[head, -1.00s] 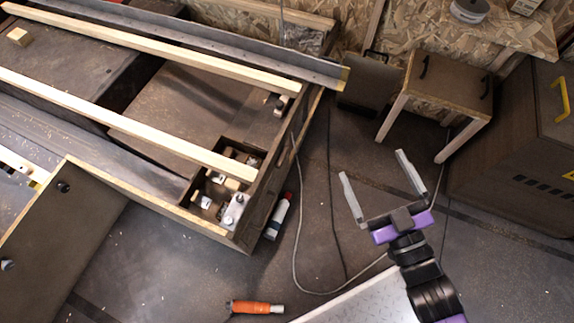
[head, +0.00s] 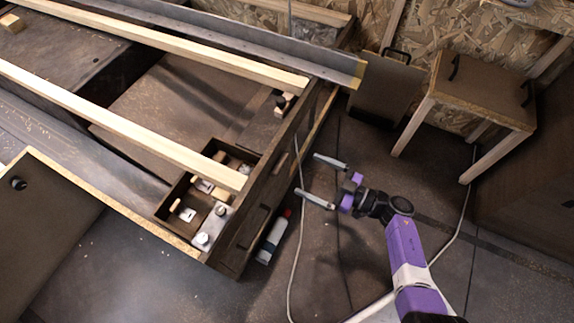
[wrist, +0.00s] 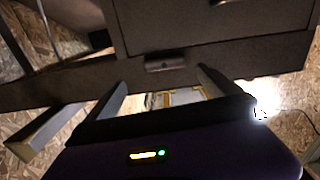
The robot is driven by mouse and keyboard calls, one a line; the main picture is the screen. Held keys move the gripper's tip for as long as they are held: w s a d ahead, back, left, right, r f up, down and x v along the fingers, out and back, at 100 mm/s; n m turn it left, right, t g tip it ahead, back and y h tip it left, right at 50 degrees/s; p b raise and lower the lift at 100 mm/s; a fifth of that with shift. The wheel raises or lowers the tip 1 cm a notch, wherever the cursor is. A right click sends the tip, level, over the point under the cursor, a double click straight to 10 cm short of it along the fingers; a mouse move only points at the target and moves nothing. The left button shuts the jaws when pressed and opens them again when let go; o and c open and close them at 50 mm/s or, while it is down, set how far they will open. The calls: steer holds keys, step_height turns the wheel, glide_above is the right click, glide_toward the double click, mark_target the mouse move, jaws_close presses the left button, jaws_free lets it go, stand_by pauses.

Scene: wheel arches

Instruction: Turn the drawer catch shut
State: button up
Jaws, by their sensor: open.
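My gripper (head: 308,174) is open and empty. In the head view its two fingers point left at the dark side of the large wooden bench (head: 233,252), with a gap between. In the wrist view the gripper (wrist: 163,78) faces a dark drawer front (wrist: 195,25) with a handle at the top edge. A small dark block, which looks like the catch (wrist: 165,62), sits on the rail under the drawer front, between and beyond the fingertips. Whether it is turned open or shut I cannot tell. In the head view the catch cannot be made out.
A white bottle (head: 272,240) is on the floor beside the bench. A pale cable (head: 292,250) runs along the floor under the gripper. A small wooden table (head: 480,90) stands at the right. Open floor lies between it and the bench.

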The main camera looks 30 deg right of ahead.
mark_target(283, 165)
steer(key=b+x, duration=0.1)
steer(key=x, duration=0.4)
steer(key=b+x, duration=0.1)
steer(key=x, duration=0.2)
steer(key=shift+s+a+r+b, duration=0.25)
steer(key=shift+a+r+b, duration=0.05)
steer(key=shift+c, duration=0.4)
steer(key=c, duration=1.3)
